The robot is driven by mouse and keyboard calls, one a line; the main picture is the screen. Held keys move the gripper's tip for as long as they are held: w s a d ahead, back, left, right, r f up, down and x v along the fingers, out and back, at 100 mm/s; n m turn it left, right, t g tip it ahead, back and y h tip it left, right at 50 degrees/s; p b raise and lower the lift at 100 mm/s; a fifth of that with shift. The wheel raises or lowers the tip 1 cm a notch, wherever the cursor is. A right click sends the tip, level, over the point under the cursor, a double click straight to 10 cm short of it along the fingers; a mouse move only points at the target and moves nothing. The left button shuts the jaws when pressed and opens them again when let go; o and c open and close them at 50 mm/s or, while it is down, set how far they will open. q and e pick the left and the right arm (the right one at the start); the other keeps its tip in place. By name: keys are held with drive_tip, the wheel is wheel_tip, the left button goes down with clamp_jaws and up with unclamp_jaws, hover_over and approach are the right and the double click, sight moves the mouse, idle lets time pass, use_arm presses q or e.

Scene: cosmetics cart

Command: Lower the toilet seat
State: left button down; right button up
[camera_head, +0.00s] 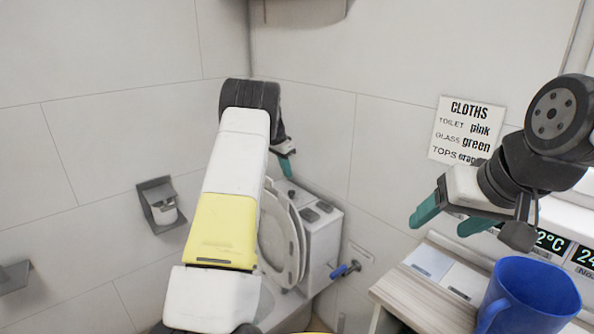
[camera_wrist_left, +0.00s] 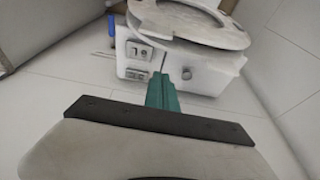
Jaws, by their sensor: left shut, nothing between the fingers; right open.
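The toilet seat (camera_head: 284,268) is raised, standing near upright with the lid in front of the toilet's tank (camera_head: 322,232). My left arm hides its left part and much of the bowl. My left gripper (camera_head: 287,168) is shut and empty, above and behind the raised seat, close to the tank top. In the left wrist view, the shut teal fingertips (camera_wrist_left: 161,90) point toward the tank, with the seat (camera_wrist_left: 165,24) beyond it at the top. I cannot tell whether they touch the tank. My right gripper (camera_head: 447,218) is open and empty, well to the right.
A wooden counter (camera_head: 422,305) with a blue mug (camera_head: 530,296) stands at the front right, below my right gripper. A blue-handled valve (camera_head: 343,271) sits right of the toilet. A paper holder (camera_head: 148,192) is on the left wall. A cloths sign (camera_head: 467,130) hangs on the right wall.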

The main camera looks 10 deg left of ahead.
use_arm(q)
drive_tip(key=f, duration=0.6)
drive_tip(key=shift+s+a+f, duration=0.2)
drive_tip(key=shift+f, duration=0.15)
drive_tip(key=shift+s+a, duration=0.4)
drive_tip(key=shift+s, duration=0.2)
drive_tip(key=shift+a, duration=0.15)
